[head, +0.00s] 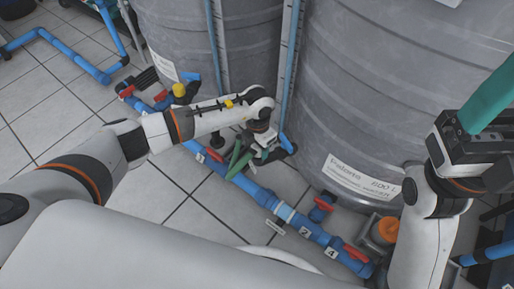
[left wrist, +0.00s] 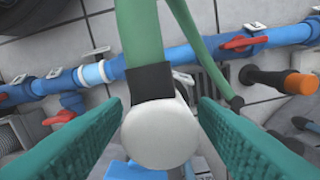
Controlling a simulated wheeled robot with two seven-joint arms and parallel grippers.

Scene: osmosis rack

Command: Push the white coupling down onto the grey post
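The white coupling (left wrist: 160,137) shows in the left wrist view as a round white end with a black collar (left wrist: 150,82) and a green hose (left wrist: 140,35) leading up from it. My left gripper (left wrist: 160,112) has its two teal fingers on either side of the coupling, with the fingertips close against its sides. In the head view my left gripper (head: 250,157) is low between the two tanks, above the blue pipe. I cannot make out the grey post; the coupling and fingers hide what lies beneath. My right gripper (head: 488,100) is at the right edge, partly cut off.
Two large grey tanks (head: 400,90) stand behind. A blue pipe (head: 255,190) with red valve handles (head: 215,155) runs along the floor in front of them. An orange cap (head: 388,228) stands at the lower right.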

